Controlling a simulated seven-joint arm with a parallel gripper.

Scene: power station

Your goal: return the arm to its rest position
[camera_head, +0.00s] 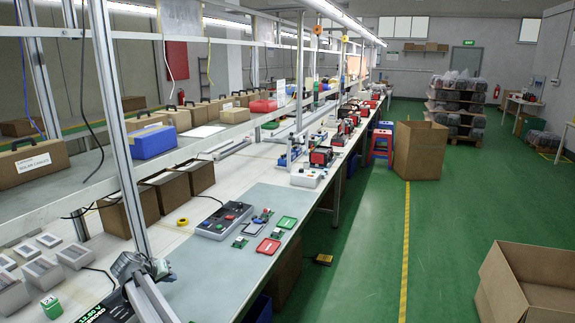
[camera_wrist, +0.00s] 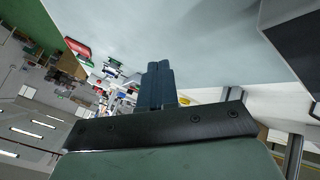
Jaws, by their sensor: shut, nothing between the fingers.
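My gripper (camera_wrist: 158,68) shows in the wrist view as two dark blue-grey fingers side by side, pressed together with nothing held between them. They stand up from a black mounting bar at the middle of the picture. The wrist view is strongly tilted, with ceiling lights at the lower left and a plain pale surface (camera_wrist: 190,35) behind and above the fingers. I see no object touching the fingertips. In the head view I cannot make out my gripper with certainty.

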